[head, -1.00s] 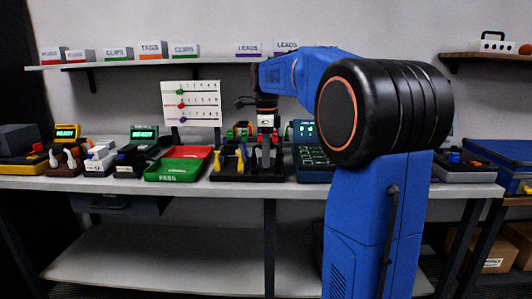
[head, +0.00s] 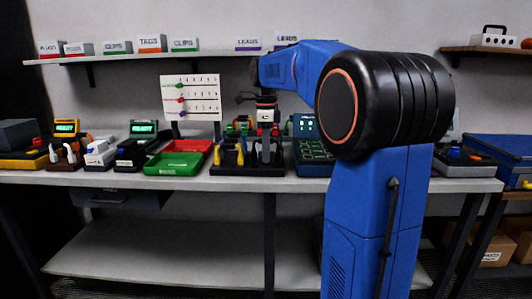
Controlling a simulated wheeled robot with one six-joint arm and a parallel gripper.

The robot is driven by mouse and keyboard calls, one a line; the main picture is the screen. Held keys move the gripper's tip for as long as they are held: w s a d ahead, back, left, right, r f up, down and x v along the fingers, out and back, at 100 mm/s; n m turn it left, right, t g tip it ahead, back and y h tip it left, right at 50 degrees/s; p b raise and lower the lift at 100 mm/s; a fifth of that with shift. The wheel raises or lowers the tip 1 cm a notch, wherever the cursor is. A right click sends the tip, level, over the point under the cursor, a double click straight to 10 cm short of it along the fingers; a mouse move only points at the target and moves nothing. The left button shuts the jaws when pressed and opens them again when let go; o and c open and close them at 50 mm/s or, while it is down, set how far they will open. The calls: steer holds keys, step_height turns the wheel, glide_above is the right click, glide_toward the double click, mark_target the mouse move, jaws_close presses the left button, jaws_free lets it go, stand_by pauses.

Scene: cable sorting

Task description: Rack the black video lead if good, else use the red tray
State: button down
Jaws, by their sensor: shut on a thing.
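My gripper (head: 265,156) points straight down at the back of the bench, over the right part of a black stand (head: 248,171). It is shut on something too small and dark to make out. I cannot tell whether this is the black video lead. Yellow and blue pieces stand in the black stand, left of my gripper. The red tray (head: 187,146) lies left of the stand, behind a green tray (head: 172,170) marked PASS. Both trays look empty. A white board (head: 205,85) with coloured marks stands behind the trays.
A dark tester with a lit green screen (head: 305,125) stands right of my gripper. Several devices, two with lit displays (head: 143,129), crowd the bench's left. A shelf (head: 115,60) with labelled boxes hangs above. My blue arm hides part of the bench's right side.

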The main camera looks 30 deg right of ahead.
steer(key=shift+f, duration=0.9)
stand_by(1.5)
steer(key=c, duration=1.1)
jaws_free()
steer(key=shift+r, duration=0.15)
steer(key=shift+r, duration=3.9)
steer(key=shift+s, duration=0.1)
